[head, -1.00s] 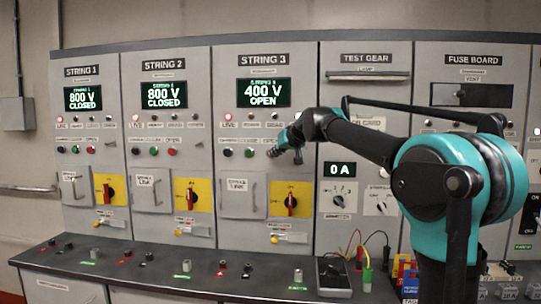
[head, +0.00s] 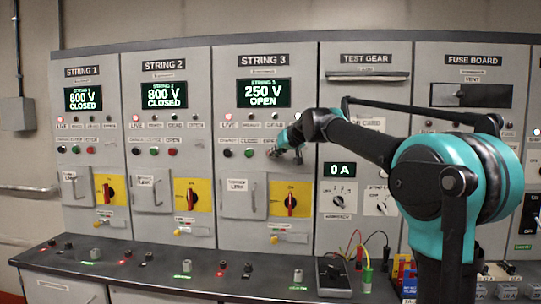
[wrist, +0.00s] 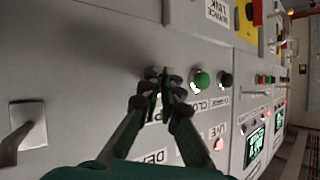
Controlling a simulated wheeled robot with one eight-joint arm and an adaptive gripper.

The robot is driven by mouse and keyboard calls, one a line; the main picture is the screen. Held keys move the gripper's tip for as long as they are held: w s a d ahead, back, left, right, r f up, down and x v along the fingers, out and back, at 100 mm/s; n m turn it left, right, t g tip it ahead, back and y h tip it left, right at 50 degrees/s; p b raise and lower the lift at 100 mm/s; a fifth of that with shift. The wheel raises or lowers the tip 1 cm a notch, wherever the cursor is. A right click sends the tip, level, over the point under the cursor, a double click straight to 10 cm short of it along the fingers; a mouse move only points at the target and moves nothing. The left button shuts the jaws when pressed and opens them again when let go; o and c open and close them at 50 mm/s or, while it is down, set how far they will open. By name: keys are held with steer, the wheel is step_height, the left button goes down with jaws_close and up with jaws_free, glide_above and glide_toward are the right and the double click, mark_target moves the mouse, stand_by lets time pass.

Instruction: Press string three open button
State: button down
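The STRING 3 panel (head: 300,115) has a display (head: 264,93) reading 250 V OPEN. Below it are a dark button (head: 227,153) and a green button (head: 249,153). My gripper (head: 275,151) is at the right end of this button row and hides the open button there. In the wrist view, my fingertips (wrist: 163,78) are together over that spot, beside the green button (wrist: 201,80) and the dark button (wrist: 226,79). Nothing shows held between the fingers. Whether they touch the button is hard to tell.
The STRING 1 display (head: 83,98) and STRING 2 display (head: 163,94) both read 800 V CLOSED. A yellow plate with a red rotary handle (head: 291,202) is below my gripper. A bench (head: 150,268) with small items runs along the front.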

steer(key=shift+w+d, duration=0.1)
steer(key=s, duration=0.6)
steer(key=shift+a, duration=0.2)
steer(key=shift+f, duration=0.2)
stand_by(0.5)
steer(key=s+d+f+m+g+h, duration=0.1)
steer(key=s+d+f, duration=0.35)
steer(key=f, duration=0.45)
steer(key=s+d+f+g+h, duration=0.1)
steer(key=s+d+f, duration=0.35)
steer(key=f, duration=0.45)
steer(key=s+d+f+m+g+h, duration=0.1)
steer(key=s+d+f+h, duration=0.15)
steer(key=d+f, duration=0.45)
steer(key=s+d+f+m+g+h, duration=0.1)
steer(key=s+d+f, duration=0.4)
steer(key=s+f, duration=0.6)
steer(key=s+d+f+m+g+h, duration=0.1)
steer(key=s+d+f, duration=0.5)
steer(key=s+f, duration=0.6)
steer(key=shift+s+d+f+g+h, duration=0.3)
steer(key=shift+s+g+h, duration=0.1)
steer(key=shift+s, duration=0.25)
